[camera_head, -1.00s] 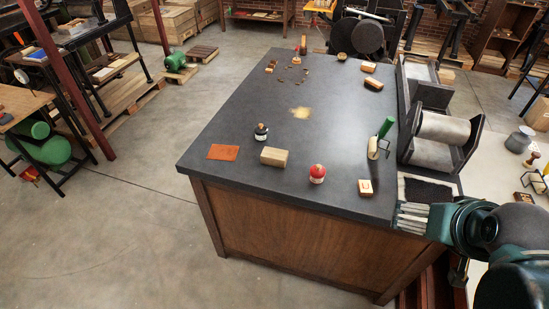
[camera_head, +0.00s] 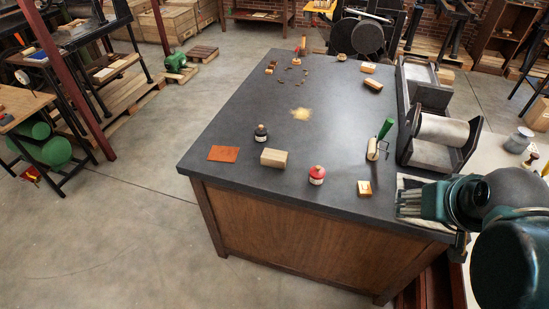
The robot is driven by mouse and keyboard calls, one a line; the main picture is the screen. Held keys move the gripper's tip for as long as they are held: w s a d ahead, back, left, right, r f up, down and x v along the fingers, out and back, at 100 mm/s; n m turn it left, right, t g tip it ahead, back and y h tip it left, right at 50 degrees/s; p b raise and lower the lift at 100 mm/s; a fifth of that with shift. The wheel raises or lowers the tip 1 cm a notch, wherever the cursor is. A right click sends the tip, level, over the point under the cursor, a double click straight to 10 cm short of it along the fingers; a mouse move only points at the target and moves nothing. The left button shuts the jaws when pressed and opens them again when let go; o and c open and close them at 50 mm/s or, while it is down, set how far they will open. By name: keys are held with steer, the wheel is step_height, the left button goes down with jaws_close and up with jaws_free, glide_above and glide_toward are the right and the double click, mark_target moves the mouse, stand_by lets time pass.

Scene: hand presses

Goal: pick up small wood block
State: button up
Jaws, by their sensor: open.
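Several wood blocks lie on the dark tabletop (camera_head: 225,135), and I cannot tell which one is meant. A small light block with a dark mark (camera_head: 365,188) sits near the front right edge. A larger plain block (camera_head: 274,158) lies near the front middle. Two more small blocks lie at the right back, one nearer (camera_head: 373,84) and one farther (camera_head: 368,68). My gripper (camera_head: 401,203) is at the table's front right corner, right of the marked block and apart from it. It is open, its fingers point left, and nothing shows between them.
A dark bottle (camera_head: 261,133) and an orange sheet (camera_head: 223,154) are farther left. A press (camera_head: 440,137) stands at the right edge. The middle of the tabletop is mostly clear.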

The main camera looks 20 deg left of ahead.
steer(key=w+a+r+n+g+p, duration=0.25)
steer(key=w+a+r+n, duration=0.2)
steer(key=w+a, duration=0.55)
steer(key=n+g+p, duration=0.4)
steer(key=n+p, duration=0.6)
steer(key=n, duration=0.3)
glide_above(274, 154)
steer(key=shift+m, duration=0.25)
steer(key=f, duration=1.9)
steer(key=shift+d+f, duration=0.1)
steer(key=shift+d, duration=0.1)
steer(key=shift+a+f, duration=0.15)
steer(key=shift+f, duration=0.05)
steer(key=shift+f, duration=1.3)
